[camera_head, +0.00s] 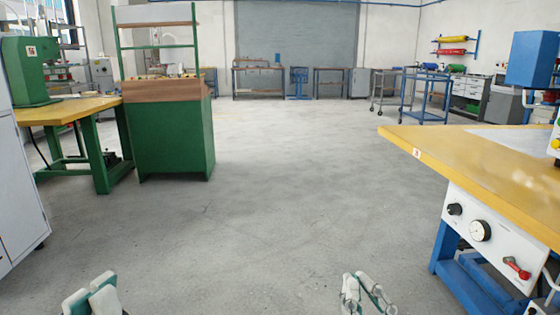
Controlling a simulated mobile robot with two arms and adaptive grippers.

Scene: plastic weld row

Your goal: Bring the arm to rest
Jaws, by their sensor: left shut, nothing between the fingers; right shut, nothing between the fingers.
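My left gripper (91,297) shows at the bottom edge, left of the middle. Its pale green-white finger pads are close together, and it is shut and empty. My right gripper (362,291) shows at the bottom edge, right of the middle. Its fingers are close together with nothing between them. Both grippers are over the grey floor and apart from any furniture. The rest of both arms is out of the picture.
A yellow-topped bench (470,165) with a blue frame and control panel (487,232) stands at the right. A green cabinet (172,135) and a green-legged table (68,110) stand at the left, behind a white cabinet (22,190). The floor (270,190) between is clear.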

